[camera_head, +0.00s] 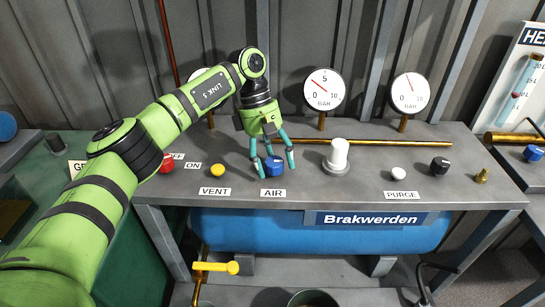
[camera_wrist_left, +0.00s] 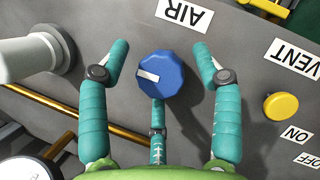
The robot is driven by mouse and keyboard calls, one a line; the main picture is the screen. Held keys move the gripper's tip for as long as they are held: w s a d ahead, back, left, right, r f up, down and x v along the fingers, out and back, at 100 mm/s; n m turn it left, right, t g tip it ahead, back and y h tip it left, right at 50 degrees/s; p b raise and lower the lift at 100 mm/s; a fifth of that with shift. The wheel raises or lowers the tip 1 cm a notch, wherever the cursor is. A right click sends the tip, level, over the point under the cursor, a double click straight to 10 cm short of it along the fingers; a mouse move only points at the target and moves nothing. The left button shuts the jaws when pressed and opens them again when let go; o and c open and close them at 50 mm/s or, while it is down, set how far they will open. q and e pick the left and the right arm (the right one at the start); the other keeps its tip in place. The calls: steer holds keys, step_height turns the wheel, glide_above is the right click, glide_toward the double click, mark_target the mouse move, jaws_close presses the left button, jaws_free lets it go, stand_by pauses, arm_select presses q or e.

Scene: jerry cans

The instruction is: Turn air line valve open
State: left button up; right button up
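The air line valve is a blue faceted knob (camera_head: 274,164) on the grey bench top, just behind the AIR label (camera_head: 272,193). In the left wrist view the knob (camera_wrist_left: 168,68) carries a white mark, which points to the left of that picture. My left gripper (camera_head: 273,167) is over the knob with its teal fingers pointing down. In the left wrist view two fingers stand apart on either side of the knob, with visible gaps, and the third is at its near edge. Whether the third finger touches it I cannot tell. My right gripper is not in view.
A yellow button (camera_head: 217,170) by the VENT label (camera_head: 214,191) and a red button (camera_head: 166,163) are left of the knob. A white cylinder (camera_head: 338,157) stands to its right, with a brass pipe (camera_head: 405,143) behind. Gauges (camera_head: 324,91) rise at the back.

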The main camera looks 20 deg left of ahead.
arm_select(q)
steer(key=shift+r, duration=0.1)
steer(key=shift+w+a+r, duration=0.25)
steer(key=shift+a+r, duration=0.05)
steer(key=shift+r, duration=0.15)
steer(key=v, duration=1.1)
steer(key=shift+s+d, duration=0.15)
steer(key=shift+s, duration=0.05)
